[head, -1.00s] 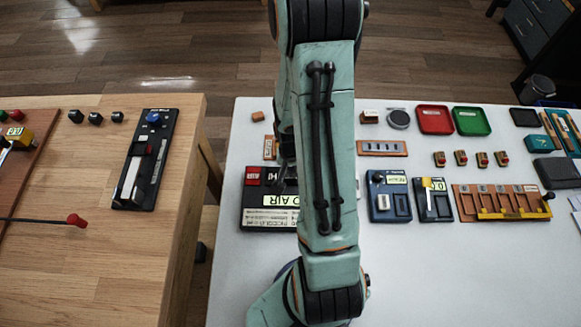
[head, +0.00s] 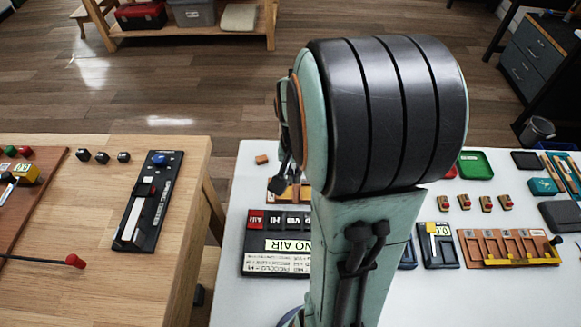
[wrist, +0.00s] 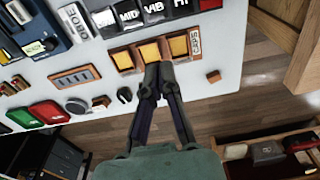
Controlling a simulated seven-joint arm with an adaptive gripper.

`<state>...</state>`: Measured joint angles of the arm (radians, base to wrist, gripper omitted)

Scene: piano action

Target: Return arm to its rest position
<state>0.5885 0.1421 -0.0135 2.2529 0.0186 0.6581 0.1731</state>
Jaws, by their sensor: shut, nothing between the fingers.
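My gripper (wrist: 158,76) is shut and empty in the wrist view. I cannot tell how high the fingertips are above the tray. In the head view the gripper (head: 280,183) shows small beside my arm, near the same tray. My teal arm with its dark ribbed joint stands large over the white table (head: 228,210) and hides its middle.
A dark panel (head: 275,262) reading NO AIR lies in front of the tray. A small brown block (wrist: 213,76) lies near the table's edge. Red (wrist: 50,112) and green (wrist: 34,116) trays lie nearby. A wooden bench (head: 60,300) stands left across a gap.

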